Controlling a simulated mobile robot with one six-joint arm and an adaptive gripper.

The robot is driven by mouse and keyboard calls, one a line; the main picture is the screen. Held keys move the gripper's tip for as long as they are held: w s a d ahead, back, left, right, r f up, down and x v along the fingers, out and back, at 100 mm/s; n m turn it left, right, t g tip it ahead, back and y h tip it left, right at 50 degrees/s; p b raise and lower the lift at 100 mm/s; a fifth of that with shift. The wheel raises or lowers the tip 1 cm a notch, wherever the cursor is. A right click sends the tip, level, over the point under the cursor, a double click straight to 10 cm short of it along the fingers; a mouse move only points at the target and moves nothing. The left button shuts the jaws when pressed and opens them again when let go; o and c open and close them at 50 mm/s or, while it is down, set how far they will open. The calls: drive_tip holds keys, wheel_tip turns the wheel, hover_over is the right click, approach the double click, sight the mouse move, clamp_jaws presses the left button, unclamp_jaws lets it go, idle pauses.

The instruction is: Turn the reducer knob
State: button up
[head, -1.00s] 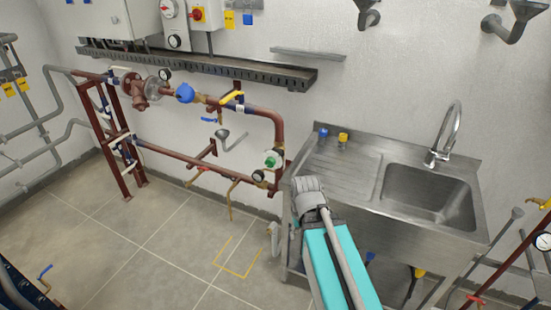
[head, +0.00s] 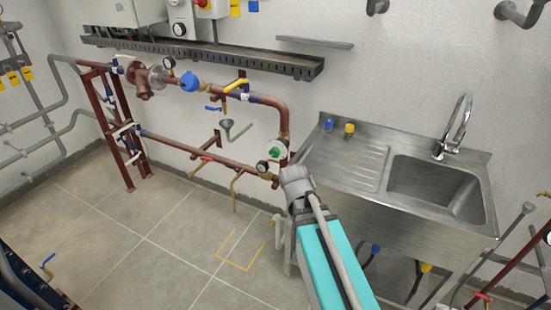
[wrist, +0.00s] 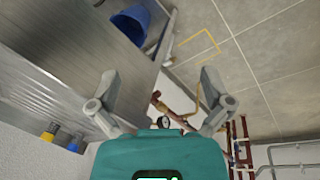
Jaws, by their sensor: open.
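A blue round knob (head: 190,81), which looks like the reducer knob, sits on the upper pipe run in the head view. A green and white knob (head: 277,150) is lower on the right, near the pipe's downward bend. I cannot be sure which of the two is the reducer's. My gripper (wrist: 160,98) shows in the wrist view with its two grey fingers wide apart and nothing between them. Brown pipe and a small gauge (wrist: 163,122) show beyond it. In the head view my arm ends just below the green knob, and the fingers are hidden.
A steel sink (head: 440,190) stands to the right of my arm, and its edge is close beside the gripper in the wrist view. A yellow lever (head: 236,86) and a dark cable tray (head: 200,57) are near the pipes. The tiled floor (head: 140,260) is open at the left.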

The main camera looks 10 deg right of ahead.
drive_tip(key=w+d+f+n+t+h+b, duration=0.25)
drive_tip(key=w+f+n+b, duration=0.2)
drive_tip(key=w, duration=0.25)
drive_tip(key=n+t+h+b, duration=0.6)
drive_tip(key=n+t+b, duration=0.5)
drive_tip(key=n+b, duration=0.9)
approach(273, 154)
drive_tip(key=s+a+n+p, duration=0.1)
drive_tip(key=s+n+p, duration=0.1)
drive_tip(key=shift+s+a, duration=0.1)
drive_tip(key=shift+a, duration=0.1)
drive_tip(key=shift+m, duration=0.25)
drive_tip(key=x, duration=1.3)
drive_tip(key=shift+w+d, duration=0.15)
drive_tip(key=shift+w, duration=0.25)
drive_tip(key=shift+c, duration=0.3)
drive_tip(key=c, duration=1)
